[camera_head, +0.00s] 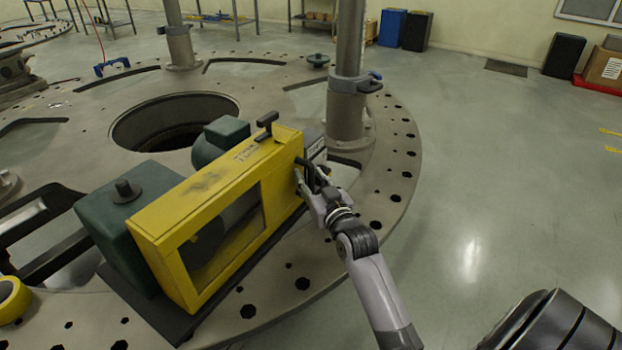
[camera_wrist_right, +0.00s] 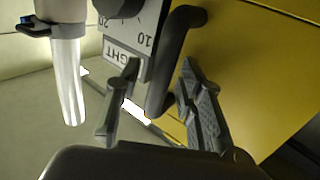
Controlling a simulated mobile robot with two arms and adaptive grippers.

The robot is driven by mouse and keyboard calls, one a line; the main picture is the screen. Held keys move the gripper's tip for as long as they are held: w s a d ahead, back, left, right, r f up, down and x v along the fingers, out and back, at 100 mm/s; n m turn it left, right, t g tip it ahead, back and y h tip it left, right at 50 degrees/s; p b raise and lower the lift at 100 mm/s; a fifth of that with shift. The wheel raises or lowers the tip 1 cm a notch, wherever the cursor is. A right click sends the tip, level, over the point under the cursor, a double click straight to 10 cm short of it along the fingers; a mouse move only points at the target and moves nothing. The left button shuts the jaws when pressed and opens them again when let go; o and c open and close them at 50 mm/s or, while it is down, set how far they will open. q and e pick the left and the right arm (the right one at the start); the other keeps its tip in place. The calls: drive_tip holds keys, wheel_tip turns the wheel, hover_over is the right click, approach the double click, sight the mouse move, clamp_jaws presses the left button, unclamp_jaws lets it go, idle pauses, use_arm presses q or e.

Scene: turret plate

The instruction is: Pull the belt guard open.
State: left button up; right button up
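The belt guard (camera_head: 215,205) is a long yellow box with a dark window in its front side. It stands closed over green machine housings on the turret plate. A black bar handle (camera_head: 306,168) sits on its right end; it also shows in the wrist view (camera_wrist_right: 160,85). My right gripper (camera_head: 307,185) is at this handle. In the wrist view, the two fingers of the right gripper (camera_wrist_right: 160,78) are apart, with the lower part of the handle between them. A gap shows on both sides, so I see no firm grip. My left gripper is out of view.
A label and dial plate (camera_wrist_right: 125,45) is close beside the handle. A grey metal post (camera_head: 347,90) rises just behind the gripper. A large round hole (camera_head: 170,122) opens in the turret plate (camera_head: 395,185). The floor (camera_head: 480,190) to the right is clear.

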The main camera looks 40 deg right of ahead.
drive_tip(key=shift+c, duration=0.3)
clamp_jaws()
idle(0.5)
